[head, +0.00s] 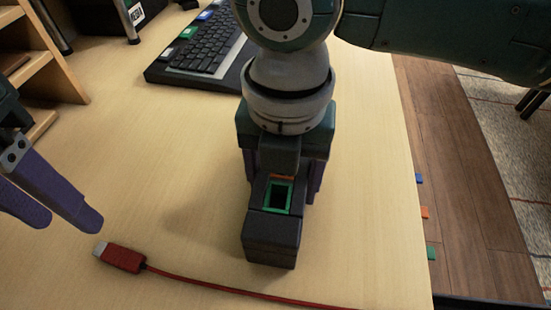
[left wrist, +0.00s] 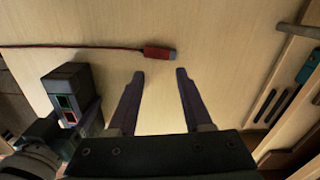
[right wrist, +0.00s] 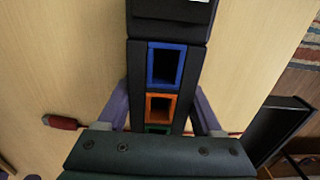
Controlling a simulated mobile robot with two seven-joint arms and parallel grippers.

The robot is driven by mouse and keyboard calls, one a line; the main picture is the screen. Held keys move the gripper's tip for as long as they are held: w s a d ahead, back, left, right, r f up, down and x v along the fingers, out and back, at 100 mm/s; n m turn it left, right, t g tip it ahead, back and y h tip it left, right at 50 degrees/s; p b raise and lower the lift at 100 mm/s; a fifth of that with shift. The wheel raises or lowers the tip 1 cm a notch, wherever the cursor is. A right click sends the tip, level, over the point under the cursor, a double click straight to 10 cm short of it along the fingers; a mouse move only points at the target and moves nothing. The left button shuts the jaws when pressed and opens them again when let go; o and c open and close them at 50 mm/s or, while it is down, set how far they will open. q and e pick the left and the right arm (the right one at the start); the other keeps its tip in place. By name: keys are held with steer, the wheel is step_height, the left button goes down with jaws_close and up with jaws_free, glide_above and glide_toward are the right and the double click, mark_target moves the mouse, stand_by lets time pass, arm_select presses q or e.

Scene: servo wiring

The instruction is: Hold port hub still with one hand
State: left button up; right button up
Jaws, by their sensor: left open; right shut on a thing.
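The dark port hub (head: 272,238) stands on the table in the middle of the head view. Its green-rimmed port faces up, and part of an orange rim shows behind it. In the right wrist view the hub (right wrist: 182,92) shows blue, orange and green ports. My right gripper (right wrist: 163,112) is shut on the hub, one finger on each side. My left gripper (head: 70,222) is open and empty above the table at the left; its spread fingers show in the left wrist view (left wrist: 160,85). A red plug (head: 121,257) with a pale tip and red cable lies on the table near it.
A dark keyboard (head: 200,52) with coloured tabs lies at the back. A wooden shelf (head: 45,60) stands at the far left. Blue, orange and green tabs (head: 425,212) sit along the right table edge. The table between the plug and the hub is clear.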

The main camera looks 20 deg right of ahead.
mark_target(101, 249)
arm_select(q)
steer(key=shift+o, duration=1)
steer(key=f+n, duration=0.3)
steer(key=n, duration=0.2)
steer(key=w+a+f+n, duration=0.1)
steer(key=f+n, duration=0.2)
steer(key=n, duration=0.2)
steer(key=f+n, duration=0.3)
steer(key=n, duration=0.2)
steer(key=shift+w+a+f, duration=0.2)
steer(key=shift+a, duration=0.15)
jaws_close()
